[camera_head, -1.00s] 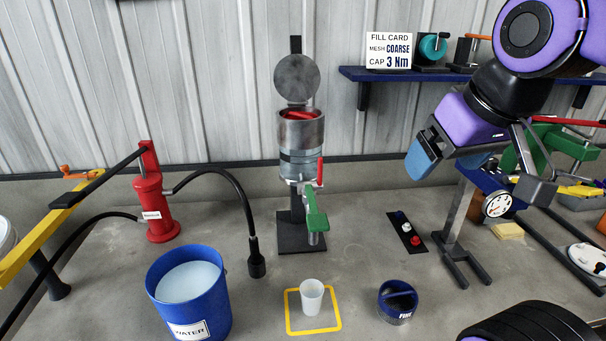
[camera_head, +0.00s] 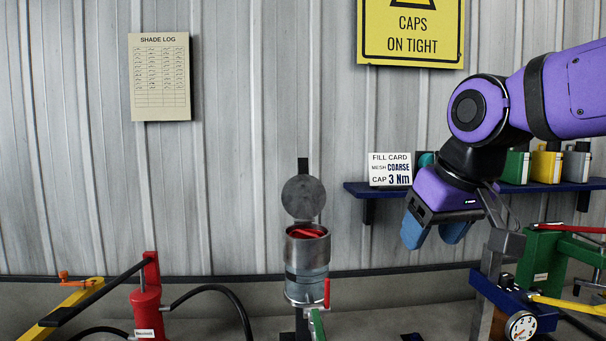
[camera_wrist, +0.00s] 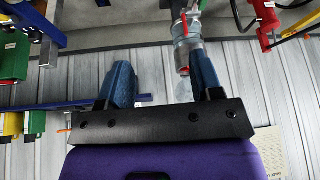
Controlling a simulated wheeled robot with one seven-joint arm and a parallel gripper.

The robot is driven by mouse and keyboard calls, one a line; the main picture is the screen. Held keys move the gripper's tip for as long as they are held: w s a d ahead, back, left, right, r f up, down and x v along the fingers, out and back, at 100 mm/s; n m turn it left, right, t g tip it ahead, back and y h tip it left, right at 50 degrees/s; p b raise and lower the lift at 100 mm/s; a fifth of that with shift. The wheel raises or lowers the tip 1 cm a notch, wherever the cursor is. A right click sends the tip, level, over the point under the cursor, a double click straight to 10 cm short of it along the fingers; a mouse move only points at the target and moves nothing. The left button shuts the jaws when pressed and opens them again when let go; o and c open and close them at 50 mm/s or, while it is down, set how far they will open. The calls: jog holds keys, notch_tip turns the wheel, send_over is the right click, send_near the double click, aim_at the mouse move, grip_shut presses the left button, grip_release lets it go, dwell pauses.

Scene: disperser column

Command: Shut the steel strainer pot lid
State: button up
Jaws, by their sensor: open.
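The steel strainer pot (camera_head: 307,262) stands on its column in the head view, with something red inside its open mouth. Its round grey lid (camera_head: 303,197) stands upright behind the mouth, swung open. My gripper (camera_head: 432,236) is open and empty, to the right of the pot and pointing down, clearly apart from it. In the wrist view my gripper (camera_wrist: 165,80) shows its two blue fingers spread. The pot (camera_wrist: 187,42) also shows there, beyond the right-hand finger, which partly covers the lid.
A blue shelf (camera_head: 350,187) with the fill card (camera_head: 390,169) is on the wall behind my gripper. A blue press with a dial (camera_head: 521,326) stands below right. A red pump (camera_head: 147,310) is left. Wall space above the pot is free.

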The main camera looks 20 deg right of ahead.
jog(key=w+r, duration=0.9)
jog(key=w, duration=0.4)
jog(key=m, duration=0.2)
send_near(303, 159)
jog(key=w+f, duration=0.1)
jog(key=shift+g+h, duration=0.3)
jog(key=shift+h, duration=0.1)
jog(key=x, duration=1)
jog(key=shift+w+a+f, duration=0.15)
jog(key=shift+a+f, duration=0.05)
jog(key=shift+a, duration=0.05)
grip_shut()
